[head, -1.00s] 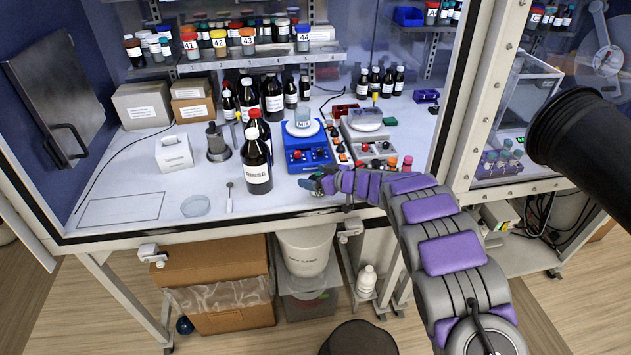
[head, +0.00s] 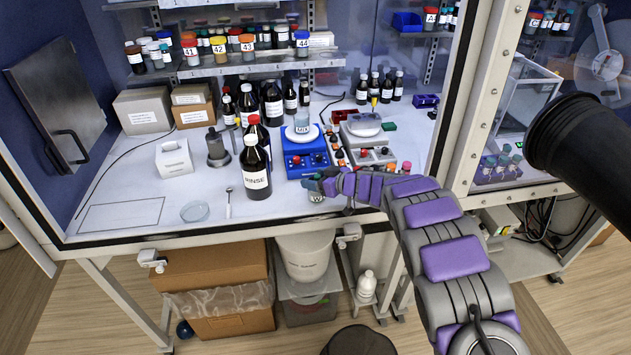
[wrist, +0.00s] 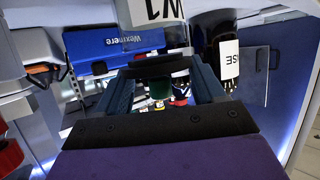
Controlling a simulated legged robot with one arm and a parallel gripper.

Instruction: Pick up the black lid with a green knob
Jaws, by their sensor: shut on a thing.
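My gripper (head: 317,184) is over the front of the bench, just in front of the blue stirrer. A dark lid edge (wrist: 152,67) shows beyond the knob. A small jar with a white label (head: 316,197) stands below my gripper; its label, reading W1, is upside down in the wrist view (wrist: 163,10). My fingers hide most of the lid in the head view, and I cannot tell whether it still touches the jar.
The blue stirrer (head: 305,157) stands behind my gripper with a beaker on it. A tall brown RINSE bottle (head: 256,172) stands close to the left. The cabinet's front edge (head: 240,226) runs below my arm.

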